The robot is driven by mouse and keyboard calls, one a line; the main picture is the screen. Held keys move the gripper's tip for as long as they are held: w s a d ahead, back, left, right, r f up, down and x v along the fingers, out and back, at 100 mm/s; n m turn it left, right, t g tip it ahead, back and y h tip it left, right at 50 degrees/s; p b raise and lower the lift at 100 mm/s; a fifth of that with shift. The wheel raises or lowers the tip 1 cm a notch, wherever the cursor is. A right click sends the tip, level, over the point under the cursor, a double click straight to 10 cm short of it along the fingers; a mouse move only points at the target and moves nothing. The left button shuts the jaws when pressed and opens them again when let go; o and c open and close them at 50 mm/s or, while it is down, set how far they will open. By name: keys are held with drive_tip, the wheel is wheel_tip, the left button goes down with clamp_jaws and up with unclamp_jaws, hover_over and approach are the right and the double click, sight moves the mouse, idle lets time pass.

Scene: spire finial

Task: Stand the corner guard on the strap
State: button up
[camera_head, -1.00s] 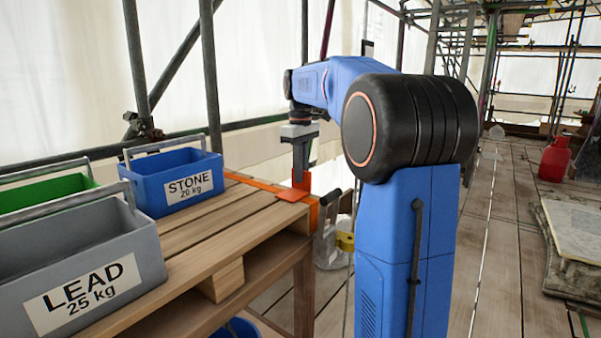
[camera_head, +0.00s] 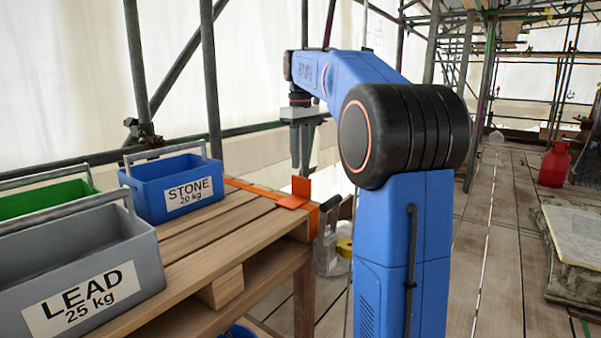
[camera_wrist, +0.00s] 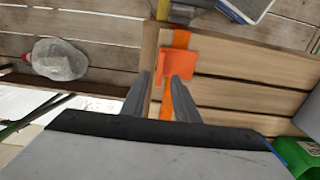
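The orange corner guard (camera_head: 297,196) stands at the right end of the wooden bench top, one flap upright and the other lying flat. It is on the line of the orange strap (camera_head: 250,185), which runs across the planks and down over the edge. In the wrist view the guard (camera_wrist: 179,67) lies over the strap (camera_wrist: 182,38), which shows on both sides of it.
A blue STONE tub (camera_head: 170,185), a grey LEAD tub (camera_head: 70,270) and a green tub (camera_head: 45,195) stand on the bench to the left. A metal and yellow fitting (camera_head: 333,240) hangs by the bench end. A red gas bottle (camera_head: 554,165) stands far right on the deck.

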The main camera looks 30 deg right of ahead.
drive_tip(key=shift+r, duration=2.6)
drive_tip(key=s+a+f+m+t, duration=0.2)
drive_tip(key=s+a+f, duration=0.8)
drive_tip(key=s+a, duration=0.4)
drive_tip(key=s+a+f+m+t, duration=0.1)
drive_tip(key=s+a+f, duration=0.1)
drive_tip(key=s+f, duration=0.7)
drive_tip(key=s+a+f+m+t, duration=0.1)
drive_tip(key=s+a+f, duration=0.2)
drive_tip(key=s+f, duration=0.6)
wheel_tip(320, 180, down, 3)
drive_tip(key=shift+a+r+t, duration=0.15)
drive_tip(key=shift+t, duration=0.25)
